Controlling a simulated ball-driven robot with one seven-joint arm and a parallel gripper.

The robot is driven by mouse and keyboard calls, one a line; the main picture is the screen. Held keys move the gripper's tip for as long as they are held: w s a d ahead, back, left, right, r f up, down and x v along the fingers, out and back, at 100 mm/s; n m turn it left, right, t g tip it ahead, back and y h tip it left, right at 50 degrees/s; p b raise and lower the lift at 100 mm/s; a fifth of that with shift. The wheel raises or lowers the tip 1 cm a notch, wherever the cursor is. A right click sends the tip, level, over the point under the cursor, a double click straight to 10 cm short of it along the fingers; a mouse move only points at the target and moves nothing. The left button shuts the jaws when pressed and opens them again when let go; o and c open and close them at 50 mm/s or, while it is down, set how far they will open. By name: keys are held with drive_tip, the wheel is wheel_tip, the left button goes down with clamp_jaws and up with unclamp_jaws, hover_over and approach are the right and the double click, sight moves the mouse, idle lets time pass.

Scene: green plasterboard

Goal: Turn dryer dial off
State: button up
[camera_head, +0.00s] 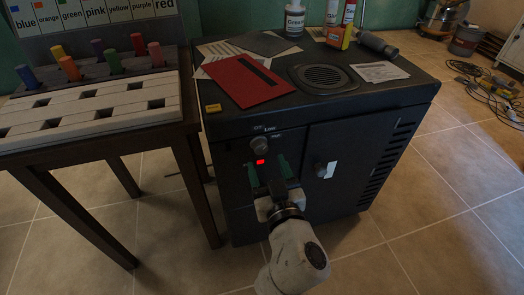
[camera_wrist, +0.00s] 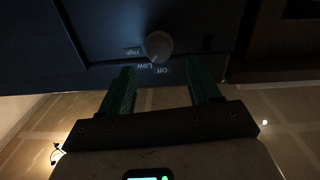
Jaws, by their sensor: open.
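The dryer (camera_head: 230,125) is a dark cabinet in the middle of the head view. Its dial (camera_head: 260,143) is a small grey knob on the upper left of the front face, above a red light (camera_head: 260,162). My gripper (camera_head: 272,170) is below the dial in the head view. In the wrist view its green fingers (camera_wrist: 160,78) are apart and empty, with the dial beyond the gap between their tips.
A wooden table (camera_head: 185,130) with a board and coloured pegs stands close on the left. A red folder (camera_head: 245,80), papers, bottles and a round vent (camera_head: 325,77) are on the dryer top. Cables (camera_head: 490,90) lie on the floor.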

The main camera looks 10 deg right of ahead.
sight(261, 150)
drive_tip(key=w, duration=0.5)
drive_tip(key=shift+w+a, duration=0.3)
drive_tip(key=shift+w, duration=0.05)
drive_tip(key=c, duration=1)
